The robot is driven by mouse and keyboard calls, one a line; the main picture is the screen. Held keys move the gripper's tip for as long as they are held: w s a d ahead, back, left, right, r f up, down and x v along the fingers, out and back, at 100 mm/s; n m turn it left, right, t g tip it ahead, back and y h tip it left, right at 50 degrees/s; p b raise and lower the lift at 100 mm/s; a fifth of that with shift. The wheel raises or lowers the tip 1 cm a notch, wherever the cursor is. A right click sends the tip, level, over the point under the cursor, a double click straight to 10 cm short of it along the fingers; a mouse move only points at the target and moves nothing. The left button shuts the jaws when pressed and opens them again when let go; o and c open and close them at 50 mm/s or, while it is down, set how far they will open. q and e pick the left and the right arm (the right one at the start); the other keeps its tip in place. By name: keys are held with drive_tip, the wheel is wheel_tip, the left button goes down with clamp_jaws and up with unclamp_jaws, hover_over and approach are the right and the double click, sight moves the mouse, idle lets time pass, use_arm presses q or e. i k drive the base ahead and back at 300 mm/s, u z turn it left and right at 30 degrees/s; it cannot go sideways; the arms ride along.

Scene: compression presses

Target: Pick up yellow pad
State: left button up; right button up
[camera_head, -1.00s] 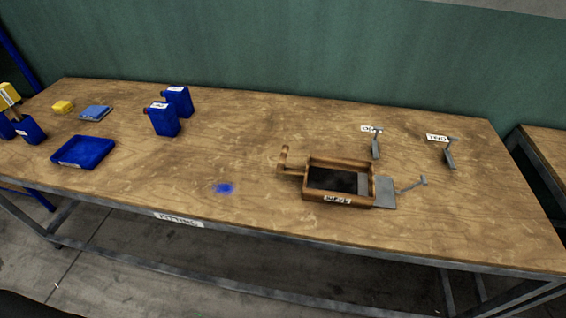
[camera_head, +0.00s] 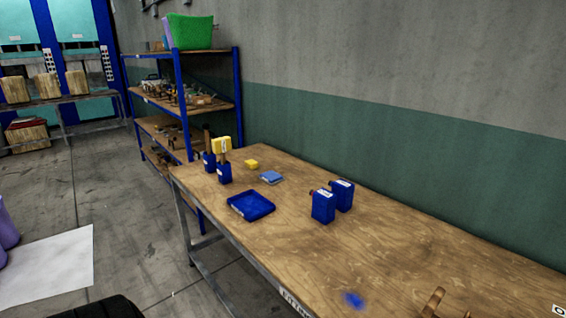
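A small yellow pad (camera_head: 252,164) lies on the wooden table (camera_head: 300,245) near its far left end, behind a flat blue pad (camera_head: 271,177). A larger yellow block (camera_head: 221,145) stands upright by two blue containers (camera_head: 224,173) at the table's left end. Which yellow item is the task's pad I cannot tell for certain. Neither of my grippers shows in the head view.
A blue tray (camera_head: 250,206) and two blue canisters (camera_head: 323,206) stand on the table. A blue-framed shelf (camera_head: 185,125) with a green bin (camera_head: 189,31) is beyond its left end.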

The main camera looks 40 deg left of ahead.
sight(252, 164)
drive_tip(key=u, duration=1.65)
